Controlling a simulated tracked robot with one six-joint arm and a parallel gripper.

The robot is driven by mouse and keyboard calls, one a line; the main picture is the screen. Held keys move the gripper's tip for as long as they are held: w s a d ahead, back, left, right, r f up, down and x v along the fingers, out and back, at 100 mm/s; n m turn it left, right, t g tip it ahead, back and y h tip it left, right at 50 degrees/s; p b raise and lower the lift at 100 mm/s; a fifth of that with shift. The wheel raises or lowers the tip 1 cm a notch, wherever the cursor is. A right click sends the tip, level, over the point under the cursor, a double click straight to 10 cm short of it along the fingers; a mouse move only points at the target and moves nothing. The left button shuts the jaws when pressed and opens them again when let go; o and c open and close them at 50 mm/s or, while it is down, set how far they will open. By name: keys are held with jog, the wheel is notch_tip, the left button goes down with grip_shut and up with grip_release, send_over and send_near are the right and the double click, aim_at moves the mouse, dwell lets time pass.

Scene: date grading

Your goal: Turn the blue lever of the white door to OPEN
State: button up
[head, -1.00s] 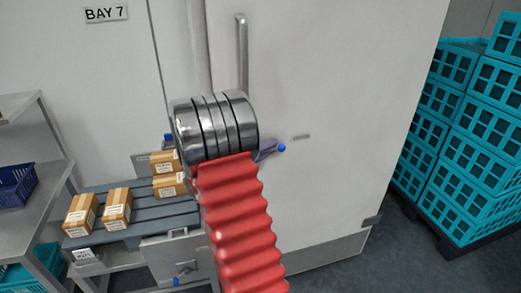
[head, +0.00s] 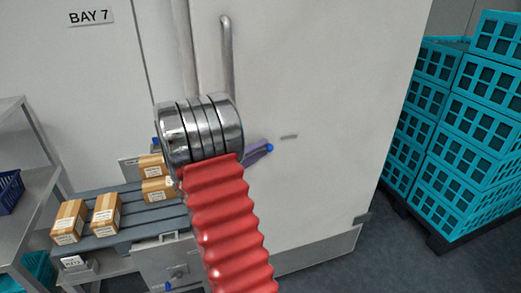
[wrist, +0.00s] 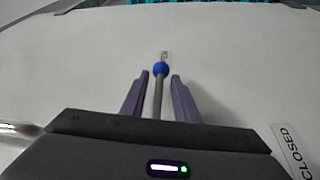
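The white door (head: 330,80) fills the middle of the head view. Its lever has a blue ball end (head: 269,148); in the wrist view a grey rod (wrist: 158,97) runs up to the blue ball (wrist: 160,69). My gripper (wrist: 160,80) has purple fingers, open, one on each side of the rod, with narrow gaps showing. In the head view its fingers (head: 257,153) are just short of the ball, and my arm hides the lever's base. A "CLOSED" label (wrist: 294,150) is at lower right in the wrist view. A small mark (wrist: 165,56) beyond the ball is unreadable.
A vertical metal handle (head: 228,55) stands on the door above my arm. Teal crates (head: 460,130) are stacked at right. Cartons (head: 105,213) stand on a grey roller conveyor (head: 135,232) at left, beside a metal shelf (head: 30,180). Floor is clear at lower right.

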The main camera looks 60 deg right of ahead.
jog(key=v, duration=1.4)
jog(key=shift+d+f, duration=0.1)
dwell(0.4)
jog(key=s+a+f+n+g+y, duration=0.1)
jog(key=s+a+f+n+y, duration=0.2)
jog(key=s+f+y, duration=0.4)
jog(key=s+a+f+n+t+y, duration=0.1)
jog(key=s+a+y, duration=0.1)
jog(key=a, duration=0.3)
jog(key=s+a+f+y, duration=0.1)
jog(key=a+y, duration=0.1)
jog(key=a, duration=0.4)
jog(key=a+r+t+y, duration=0.2)
jog(key=a+t+y, duration=0.1)
jog(key=a, duration=0.4)
jog(key=a+r+t+y, duration=0.2)
jog(key=a+r+t, duration=0.1)
jog(key=a, duration=0.4)
jog(key=s+a+r+n+t+y, duration=0.1)
jog(key=a+r+t+y, duration=0.1)
jog(key=a+r+t, duration=0.2)
jog(key=a+r, duration=0.3)
jog(key=r, duration=0.2)
jog(key=shift+t, duration=0.4)
